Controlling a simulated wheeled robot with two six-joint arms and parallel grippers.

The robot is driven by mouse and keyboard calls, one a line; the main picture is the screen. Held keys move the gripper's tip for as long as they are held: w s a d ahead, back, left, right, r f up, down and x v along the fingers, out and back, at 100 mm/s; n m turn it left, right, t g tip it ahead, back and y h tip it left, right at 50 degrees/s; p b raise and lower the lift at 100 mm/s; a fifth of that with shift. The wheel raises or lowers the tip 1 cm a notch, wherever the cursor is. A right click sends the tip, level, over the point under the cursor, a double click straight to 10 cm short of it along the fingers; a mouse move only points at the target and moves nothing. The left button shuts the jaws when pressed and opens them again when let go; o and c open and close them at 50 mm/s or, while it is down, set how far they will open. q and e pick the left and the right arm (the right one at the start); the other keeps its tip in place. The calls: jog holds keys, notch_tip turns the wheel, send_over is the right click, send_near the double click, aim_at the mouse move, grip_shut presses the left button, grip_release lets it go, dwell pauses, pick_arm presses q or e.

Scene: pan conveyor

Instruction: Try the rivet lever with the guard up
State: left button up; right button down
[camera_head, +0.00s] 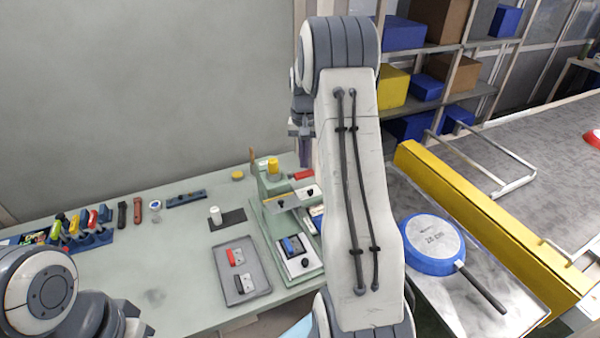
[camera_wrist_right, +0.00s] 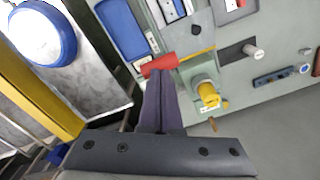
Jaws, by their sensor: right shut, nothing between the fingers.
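The green rivet press (camera_head: 268,183) stands on the bench, with a yellow cap on top. Its red lever handle (camera_head: 303,175) sticks out to the right; it also shows in the wrist view (camera_wrist_right: 160,65). A flat grey plate with a yellow edge (camera_head: 283,201), perhaps the guard, sits at the press front; its position is unclear. My right gripper (camera_wrist_right: 158,80) is shut and empty, fingers pointing down, tips at the red handle. I cannot tell whether they touch it. My right arm hides part of the press area. My left arm shows at lower left; its gripper's fingers are not clearly visible.
An upturned blue pan (camera_head: 425,240) lies on a metal surface at right, beside a yellow rail (camera_head: 470,205). Shelves are behind.

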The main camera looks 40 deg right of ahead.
jog(key=shift+f+b, duration=0.65)
jog(key=shift+f, duration=0.6)
dwell(2.3)
jog(key=shift+r, duration=0.1)
dwell(0.8)
notch_tip(320, 180, up, 9)
jog(key=p, duration=0.7)
jog(key=shift+p, duration=0.4)
